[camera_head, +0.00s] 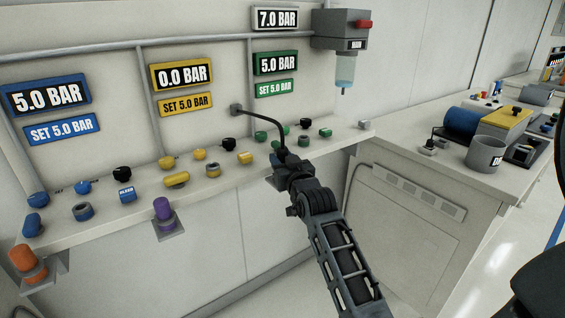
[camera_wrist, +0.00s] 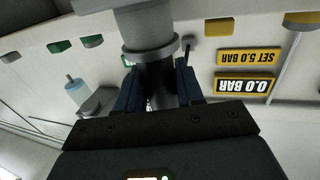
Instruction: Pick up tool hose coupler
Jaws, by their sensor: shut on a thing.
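My gripper (camera_head: 283,168) is at the front edge of the wall shelf, below the end of a curved black hose (camera_head: 266,118) that comes out of the wall. In the wrist view, my gripper's two blue-padded fingers (camera_wrist: 158,85) are shut on the grey, collared hose coupler (camera_wrist: 148,42), which stands out between and beyond them. In the head view the coupler is mostly hidden by my gripper. I cannot tell whether it still touches the shelf.
The shelf (camera_head: 125,206) carries several coloured knobs and fittings, with a green block (camera_head: 325,132) close to the right of my gripper. An orange fitting (camera_head: 27,262) and a purple one (camera_head: 163,212) sit in front brackets. A grey bench (camera_head: 425,165) stands at right. Pressure displays (camera_head: 181,73) hang above.

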